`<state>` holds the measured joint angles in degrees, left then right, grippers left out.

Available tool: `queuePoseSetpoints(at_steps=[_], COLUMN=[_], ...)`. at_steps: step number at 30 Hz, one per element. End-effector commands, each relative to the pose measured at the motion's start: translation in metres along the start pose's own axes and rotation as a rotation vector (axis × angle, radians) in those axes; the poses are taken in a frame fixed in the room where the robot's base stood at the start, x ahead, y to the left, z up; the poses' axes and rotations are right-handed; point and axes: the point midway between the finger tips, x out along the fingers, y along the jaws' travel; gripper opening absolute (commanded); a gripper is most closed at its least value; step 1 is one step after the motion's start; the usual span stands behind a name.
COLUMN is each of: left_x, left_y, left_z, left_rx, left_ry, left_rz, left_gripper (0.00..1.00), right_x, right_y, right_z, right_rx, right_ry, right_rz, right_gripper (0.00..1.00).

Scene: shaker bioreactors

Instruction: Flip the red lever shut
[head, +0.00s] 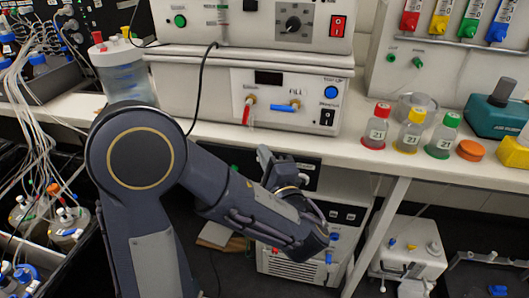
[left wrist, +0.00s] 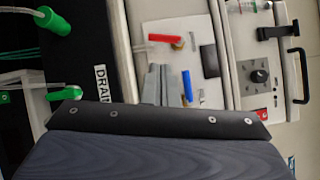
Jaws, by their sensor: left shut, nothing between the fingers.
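The red lever (head: 246,112) hangs down from a brass-coloured valve on the front of the white pump box. It also shows in the left wrist view (left wrist: 166,38), pointing away from its valve toward the box's lower edge. A blue lever (head: 284,108) beside it lies sideways. My left gripper (head: 265,155) is below the levers, in front of the bench edge. In the left wrist view its grey fingers (left wrist: 158,76) are together and empty, near both levers and apart from the red one. My right gripper is not in view.
Bottles with red, yellow and green caps (head: 412,130) stand on the bench to the right. A black cable (head: 199,85) hangs over the pump box's front, left of the levers. A clear vessel (head: 123,72) and tubes stand at left. Bench space (head: 345,145) in front of the box is clear.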

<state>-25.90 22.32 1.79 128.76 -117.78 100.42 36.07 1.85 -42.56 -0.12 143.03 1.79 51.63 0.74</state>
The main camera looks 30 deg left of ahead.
Motion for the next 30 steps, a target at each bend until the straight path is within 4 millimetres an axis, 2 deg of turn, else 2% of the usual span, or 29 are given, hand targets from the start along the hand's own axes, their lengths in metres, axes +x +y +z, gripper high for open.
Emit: queuePoseSetpoints(at_steps=[3, 9, 15, 21, 30], left_x=[0.028, 0.070, 0.098, 0.109, 0.109], left_y=[-0.001, -0.001, -0.001, 0.000, 0.000], left_z=[0.002, 0.002, 0.001, 0.001, 0.000], left_rx=[0.001, 0.001, 0.001, 0.001, 0.001], left_ry=[-0.007, -0.006, -0.003, -0.001, 0.000], left_rz=[0.002, 0.001, 0.001, 0.000, 0.000], left_gripper=[0.00, 0.00, 0.00, 0.00, 0.00], right_x=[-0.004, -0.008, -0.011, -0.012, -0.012], right_y=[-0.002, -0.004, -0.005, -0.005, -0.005], right_z=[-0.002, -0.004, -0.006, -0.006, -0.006], right_rx=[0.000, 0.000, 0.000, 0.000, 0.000], right_ry=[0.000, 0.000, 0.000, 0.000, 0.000], right_rz=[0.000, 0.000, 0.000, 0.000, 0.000], right_gripper=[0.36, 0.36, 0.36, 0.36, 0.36])
